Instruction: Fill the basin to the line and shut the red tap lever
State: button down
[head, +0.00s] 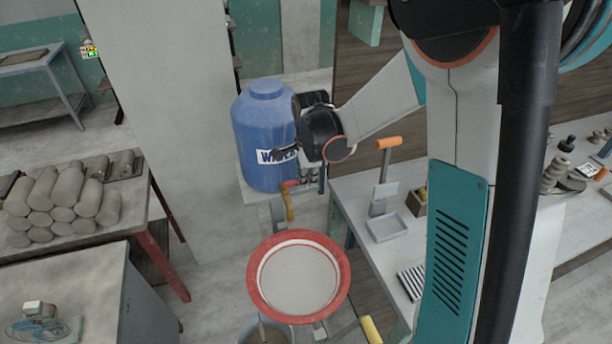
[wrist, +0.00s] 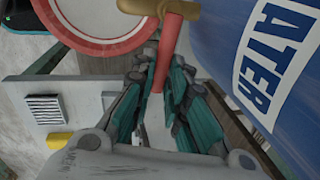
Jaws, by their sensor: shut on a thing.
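The blue water barrel (head: 262,110) stands on a ledge, its white label partly covered by my arm. In the wrist view the barrel (wrist: 295,105) fills the right side, and a brass tap (wrist: 185,8) shows at the top. The red tap lever (wrist: 165,55) runs down from the tap between my teal fingers. My gripper (wrist: 157,88) is shut on the lever; in the head view my gripper (head: 312,180) is beside the barrel's lower front. The red-rimmed basin (head: 340,275) is below, pale inside. I cannot make out its water level or line.
A bench on the right holds a grey tray (head: 386,228) and an orange-handled tool (head: 389,143). Clay rolls (head: 65,197) are piled on a table at left. A grey cabinet (head: 65,290) stands at lower left. Yellow handles (head: 371,330) show near the basin.

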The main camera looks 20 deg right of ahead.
jog(key=s+m, duration=0.1)
jog(key=m, duration=0.1)
jog(key=s+m+b, duration=0.1)
jog(key=m, duration=0.1)
jog(key=shift+a+h, duration=0.4)
jog(key=c, duration=1.6)
grip_release()
jog(key=shift+r, duration=0.1)
jog(key=v, duration=1.2)
jog(key=shift+w, duration=0.1)
